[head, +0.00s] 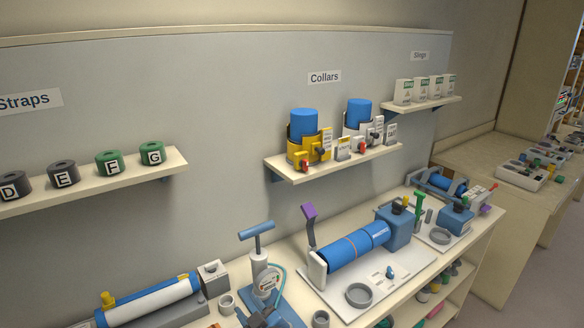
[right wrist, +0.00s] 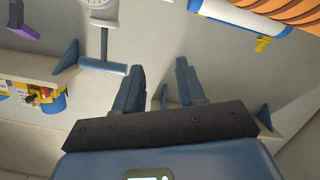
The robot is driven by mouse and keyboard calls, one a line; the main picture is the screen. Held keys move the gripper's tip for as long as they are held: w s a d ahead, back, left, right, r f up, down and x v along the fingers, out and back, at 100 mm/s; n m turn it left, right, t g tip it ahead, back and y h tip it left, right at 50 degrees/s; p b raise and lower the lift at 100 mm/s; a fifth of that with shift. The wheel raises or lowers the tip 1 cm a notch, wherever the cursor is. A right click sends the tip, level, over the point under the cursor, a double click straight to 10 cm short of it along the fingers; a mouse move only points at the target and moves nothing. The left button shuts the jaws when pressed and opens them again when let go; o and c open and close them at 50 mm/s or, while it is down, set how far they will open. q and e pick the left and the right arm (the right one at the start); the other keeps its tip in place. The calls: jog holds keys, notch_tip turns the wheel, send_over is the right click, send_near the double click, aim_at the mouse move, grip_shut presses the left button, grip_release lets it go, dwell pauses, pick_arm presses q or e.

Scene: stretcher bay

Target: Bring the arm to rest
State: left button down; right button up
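My right gripper (head: 262,316) shows only in part at the bottom edge of the head view, in front of the hand pump (head: 260,275). In the right wrist view its two dark blue fingers (right wrist: 160,82) stand apart with a clear gap. Nothing is between them. The pump's blue handle (right wrist: 112,68) shows beyond and to the left of the fingers, and I see no contact with it. My left gripper is not in the head view.
A bench along the wall holds a blue cylinder device (head: 345,250), a grey ring (head: 359,294) and a white-and-blue tube (head: 150,300). Shelves above hold strap rolls (head: 109,162) and collars (head: 304,125). The floor at right (head: 515,270) looks clear.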

jog(key=s+d+f+m+t+h+b, duration=0.2)
jog(key=s+d+m+t, duration=0.15)
jog(key=s+d, duration=0.55)
jog(key=s+d+f+m+t+h+b, duration=0.15)
jog(key=s+d+m+t, duration=0.35)
jog(key=d, duration=0.7)
jog(key=s+d+f+m+g+h+b, duration=0.1)
jog(key=s+d+f+g+h+b, duration=0.1)
jog(key=s+d, duration=0.3)
jog(key=s+d+f+m+g+h+b, duration=0.1)
jog(key=s+d+f, duration=0.4)
jog(key=s, duration=0.5)
jog(key=shift+d+f+m+g+h+b, duration=0.15)
jog(key=shift+d+m+g+h+b, duration=0.3)
jog(key=shift+h, duration=0.7)
